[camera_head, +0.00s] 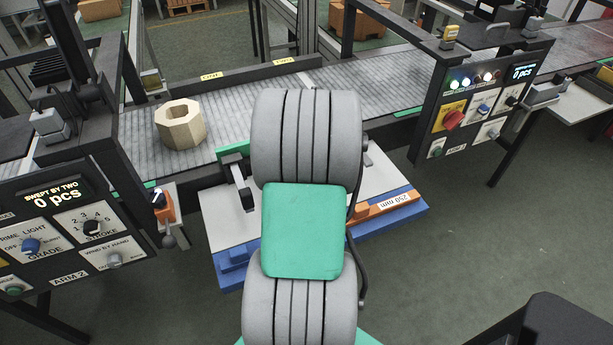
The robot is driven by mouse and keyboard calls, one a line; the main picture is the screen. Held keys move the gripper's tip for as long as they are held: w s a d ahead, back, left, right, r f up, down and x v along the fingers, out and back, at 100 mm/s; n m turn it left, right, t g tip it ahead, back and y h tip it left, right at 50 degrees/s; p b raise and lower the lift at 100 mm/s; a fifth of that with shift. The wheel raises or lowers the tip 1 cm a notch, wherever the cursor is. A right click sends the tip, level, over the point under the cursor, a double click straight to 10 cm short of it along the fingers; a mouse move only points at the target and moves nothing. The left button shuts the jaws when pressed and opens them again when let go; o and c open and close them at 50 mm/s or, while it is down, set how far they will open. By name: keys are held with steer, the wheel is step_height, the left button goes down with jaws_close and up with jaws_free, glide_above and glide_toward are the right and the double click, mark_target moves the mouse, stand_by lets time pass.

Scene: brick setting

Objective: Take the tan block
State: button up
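My grey and green arm fills the middle of the view. Nothing is seen touching the block.
A control panel (66,235) stands at front left, with an orange switch box (164,208) beside it. Another panel (482,105) stands at right. Below the belt (385,85), a white-topped table (385,180) has blue and orange edges. The belt right of my arm looks clear.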

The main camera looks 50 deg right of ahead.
jaws_close()
stand_by(0.9)
steer(key=shift+w+d+r, duration=0.1)
steer(key=shift+r, duration=0.1)
